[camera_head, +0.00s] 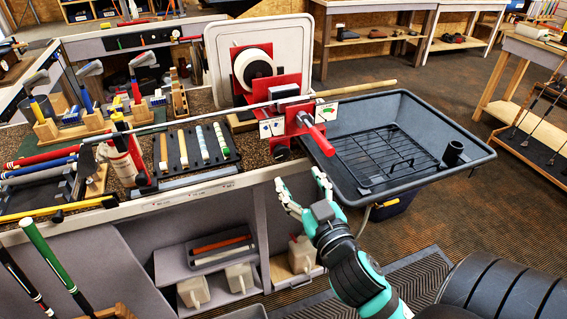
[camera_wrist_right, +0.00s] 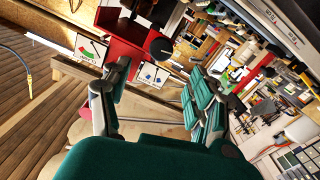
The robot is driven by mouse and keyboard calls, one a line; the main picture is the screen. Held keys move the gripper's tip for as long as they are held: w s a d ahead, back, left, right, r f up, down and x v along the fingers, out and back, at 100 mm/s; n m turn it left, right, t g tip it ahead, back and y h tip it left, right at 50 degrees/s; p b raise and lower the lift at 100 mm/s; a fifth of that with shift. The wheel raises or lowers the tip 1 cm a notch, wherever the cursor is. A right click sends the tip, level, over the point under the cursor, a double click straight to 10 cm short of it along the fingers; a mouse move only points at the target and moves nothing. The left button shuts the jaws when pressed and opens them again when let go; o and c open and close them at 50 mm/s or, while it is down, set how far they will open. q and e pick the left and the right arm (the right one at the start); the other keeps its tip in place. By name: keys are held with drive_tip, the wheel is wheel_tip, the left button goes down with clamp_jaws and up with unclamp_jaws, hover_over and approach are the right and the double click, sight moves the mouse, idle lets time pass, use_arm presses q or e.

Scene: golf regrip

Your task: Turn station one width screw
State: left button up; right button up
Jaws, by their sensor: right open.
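A red clamp station (camera_head: 292,113) stands at the counter's front edge, holding a long shaft across it. A red handle (camera_head: 318,135) slants down toward me. A round black knob (camera_head: 281,149) sits low on its front; it also shows in the right wrist view (camera_wrist_right: 161,49). I cannot tell which of these is the width screw. A dial card (camera_head: 326,112) and a blue-marked card (camera_head: 271,127) flank the handle. My right gripper (camera_head: 299,179) is open and empty, below and in front of the station, apart from it. Its spread fingers show in the wrist view (camera_wrist_right: 158,80). My left gripper is out of view.
A dark tray (camera_head: 470,155) with a wire rack (camera_head: 385,160) lies right of the station. Grips on a dark board (camera_head: 195,148) and golf clubs fill the counter to the left. Shelves (camera_head: 215,250) hold white jugs below. The floor at right is fairly clear.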

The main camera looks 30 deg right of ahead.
sight(282, 154)
drive_tip(key=p+x, duration=0.1)
drive_tip(key=x, duration=0.8)
drive_tip(key=shift+w+d, duration=0.1)
drive_tip(key=shift+w, duration=0.4)
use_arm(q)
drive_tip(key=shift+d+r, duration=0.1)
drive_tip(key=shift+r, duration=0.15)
use_arm(e)
drive_tip(key=c, duration=1.1)
use_arm(q)
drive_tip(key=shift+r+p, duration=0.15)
drive_tip(key=shift+p, duration=0.2)
use_arm(e)
drive_tip(key=shift+c, duration=0.2)
